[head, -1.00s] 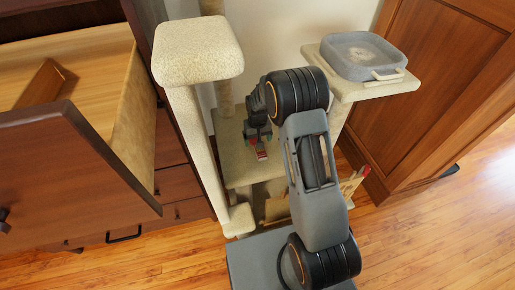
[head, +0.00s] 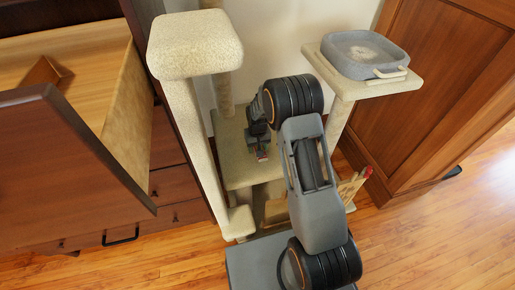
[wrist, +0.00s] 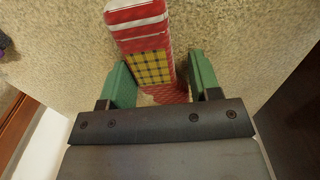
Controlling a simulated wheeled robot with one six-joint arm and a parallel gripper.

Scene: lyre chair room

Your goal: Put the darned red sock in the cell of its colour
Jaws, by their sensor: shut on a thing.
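The darned red sock (wrist: 138,18), red with white lines and a yellow-and-dark plaid patch, lies between the green fingers of my gripper (wrist: 158,68) in the wrist view. The gripper is shut on it, and the sock's far end sticks out beyond the fingertips. In the head view my gripper (head: 260,146) is low over the beige middle platform (head: 236,171) of the cat tree, with a small bit of red at its tips. I cannot tell whether the sock still touches the platform. No cell marked red can be made out clearly.
An open drawer (head: 100,60) with a wooden divider juts out at left. A padded post top (head: 193,42) stands close left of my arm. A grey pet bed (head: 365,55) sits on a perch at right.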

